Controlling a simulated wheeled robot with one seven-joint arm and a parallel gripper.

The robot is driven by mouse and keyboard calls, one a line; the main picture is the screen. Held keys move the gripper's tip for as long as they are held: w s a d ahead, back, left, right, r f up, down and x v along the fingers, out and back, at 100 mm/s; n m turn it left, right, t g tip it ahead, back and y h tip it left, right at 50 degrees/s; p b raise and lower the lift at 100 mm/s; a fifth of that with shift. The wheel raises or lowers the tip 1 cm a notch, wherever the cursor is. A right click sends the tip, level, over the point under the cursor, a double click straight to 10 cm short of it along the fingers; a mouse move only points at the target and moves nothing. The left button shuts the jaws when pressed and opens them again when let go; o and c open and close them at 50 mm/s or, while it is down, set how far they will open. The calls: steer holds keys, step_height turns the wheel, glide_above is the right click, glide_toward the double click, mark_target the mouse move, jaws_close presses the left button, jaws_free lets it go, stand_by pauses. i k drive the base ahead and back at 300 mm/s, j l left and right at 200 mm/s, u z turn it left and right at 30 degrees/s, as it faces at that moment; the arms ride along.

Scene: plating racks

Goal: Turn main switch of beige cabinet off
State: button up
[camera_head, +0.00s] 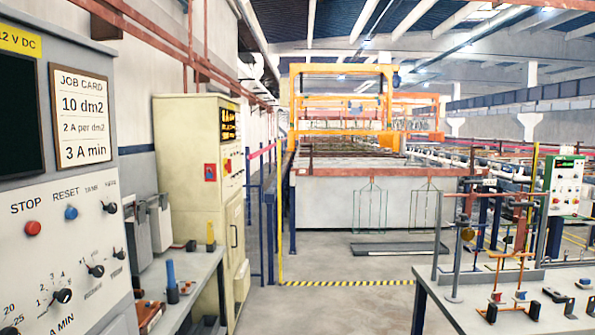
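The beige cabinet (185,150) stands upright left of centre, beyond the near workbench. My gripper is not in view.
A grey control panel (80,170) with knobs and a job card fills the near left. A workbench (190,285) with tools stands before the cabinet. Another bench (450,300) with small racks is at right. Open floor (320,310) lies between, with a yellow-black stripe across it.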

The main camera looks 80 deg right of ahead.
mark_target(228, 166)
steer(key=z, duration=2.15)
steer(key=i+l+z, duration=0.1)
steer(key=i+z, duration=0.3)
steer(key=i, duration=0.65)
steer(key=i+l, duration=0.1)
steer(key=i, duration=1.65)
steer(key=i+l+u, duration=0.1)
steer(key=i+u, duration=0.3)
steer(key=i+l+u, duration=0.15)
steer(key=i+u, duration=0.3)
steer(key=i+l+u, duration=0.25)
steer(key=u, duration=0.15)
